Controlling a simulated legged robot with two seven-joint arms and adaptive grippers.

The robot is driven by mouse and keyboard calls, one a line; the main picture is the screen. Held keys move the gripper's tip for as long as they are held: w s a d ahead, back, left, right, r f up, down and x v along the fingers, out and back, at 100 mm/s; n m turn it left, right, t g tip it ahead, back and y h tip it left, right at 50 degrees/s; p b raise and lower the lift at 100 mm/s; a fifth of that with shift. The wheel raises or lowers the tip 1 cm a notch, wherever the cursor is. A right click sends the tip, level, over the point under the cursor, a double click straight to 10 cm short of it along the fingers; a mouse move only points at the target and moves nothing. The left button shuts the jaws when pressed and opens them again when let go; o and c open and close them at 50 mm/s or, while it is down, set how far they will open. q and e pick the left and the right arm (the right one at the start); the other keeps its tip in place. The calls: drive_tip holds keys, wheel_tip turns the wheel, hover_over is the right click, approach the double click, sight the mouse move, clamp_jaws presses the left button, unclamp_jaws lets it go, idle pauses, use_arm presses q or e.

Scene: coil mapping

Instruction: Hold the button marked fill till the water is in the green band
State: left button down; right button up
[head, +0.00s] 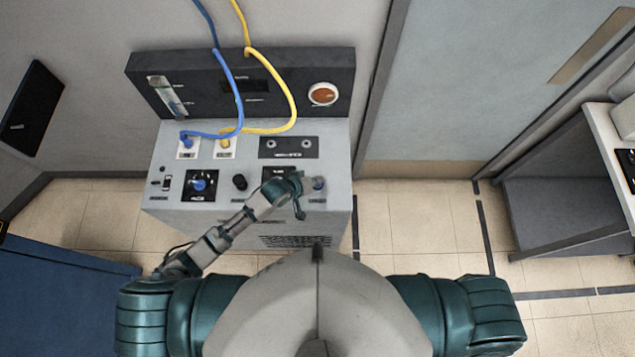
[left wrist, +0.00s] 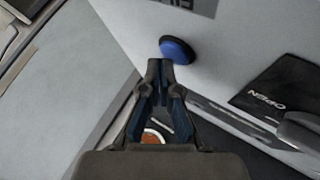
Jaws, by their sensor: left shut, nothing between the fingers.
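A round blue button (head: 318,184) is at the right end of the grey console's top. It also shows in the left wrist view (left wrist: 178,50); its label is not readable. My left gripper (head: 301,192) is shut and empty, its tips (left wrist: 160,66) just beside the button. I cannot tell whether they touch it. A clear upright gauge (head: 166,96) with bluish content low in it is at the left of the dark back panel. Its level and any green band are too small to make out. My right gripper is out of view.
The console (head: 330,150) has a black knob (head: 240,182), a dial with a blue knob (head: 201,186), and blue (head: 230,80) and yellow (head: 285,85) hoses. A round orange dial (head: 323,94) is on the back panel. A blue cabinet (head: 60,300) stands at left.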

use_arm(q)
drive_tip(key=shift+f, duration=0.45)
idle(1.1)
idle(1.4)
drive_tip(key=shift+r, duration=0.15)
idle(4.1)
drive_tip(key=shift+r+p, duration=0.7)
drive_tip(key=shift+p, duration=0.25)
